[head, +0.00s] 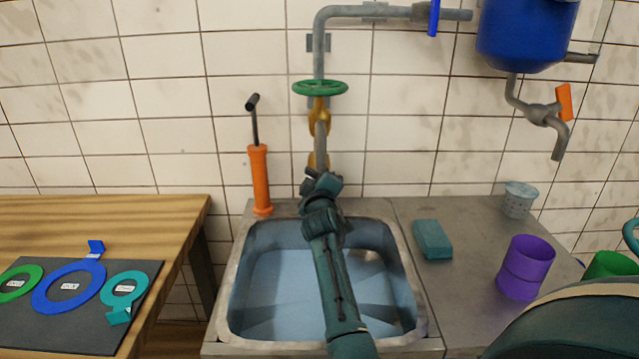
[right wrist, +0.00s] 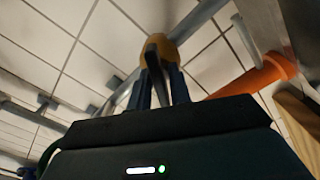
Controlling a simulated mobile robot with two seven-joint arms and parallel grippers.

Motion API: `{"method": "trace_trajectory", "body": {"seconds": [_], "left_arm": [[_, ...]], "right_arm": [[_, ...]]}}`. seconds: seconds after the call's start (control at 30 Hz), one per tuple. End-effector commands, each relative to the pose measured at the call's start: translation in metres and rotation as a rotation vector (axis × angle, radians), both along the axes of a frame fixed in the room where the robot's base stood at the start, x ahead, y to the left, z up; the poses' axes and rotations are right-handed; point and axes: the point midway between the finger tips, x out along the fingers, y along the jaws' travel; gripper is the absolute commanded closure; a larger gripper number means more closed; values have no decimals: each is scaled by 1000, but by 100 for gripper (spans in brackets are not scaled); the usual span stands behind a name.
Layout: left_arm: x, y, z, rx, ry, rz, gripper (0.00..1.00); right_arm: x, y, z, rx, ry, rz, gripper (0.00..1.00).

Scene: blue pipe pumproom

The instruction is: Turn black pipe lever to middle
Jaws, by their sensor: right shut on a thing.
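My right gripper (head: 322,182) is at the lower brass fitting (head: 318,158) of the grey pipe above the sink. In the right wrist view its two fingers (right wrist: 158,78) are shut on the black lever (right wrist: 154,52), which stands between them in front of the brass fitting (right wrist: 157,48). In the head view my own gripper hides most or all of the lever, so its exact angle is hard to tell. My left gripper is not in view.
A green valve wheel (head: 320,88) sits above the fitting. An orange pump (head: 260,180) stands left of it, behind the sink (head: 232,290). A teal sponge (head: 432,239), purple cup (head: 525,268) and grey cup (head: 519,200) stand right. A wooden table (head: 110,210) is left.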

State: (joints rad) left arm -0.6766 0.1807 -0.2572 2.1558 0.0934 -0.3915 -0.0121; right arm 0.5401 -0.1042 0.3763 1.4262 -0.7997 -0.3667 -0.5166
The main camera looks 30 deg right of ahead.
Motion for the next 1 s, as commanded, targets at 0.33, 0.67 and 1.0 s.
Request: {"method": "trace_trajectory", "body": {"seconds": [0.33, 0.67, 1.0], "left_arm": [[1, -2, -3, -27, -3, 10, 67], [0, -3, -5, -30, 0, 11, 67], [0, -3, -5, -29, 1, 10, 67]], "right_arm": [[0, 0, 0, 147, -92, -1, 100], [0, 0, 1, 183, -114, 0, 100], [0, 0, 1, 181, -112, 0, 75]]}}
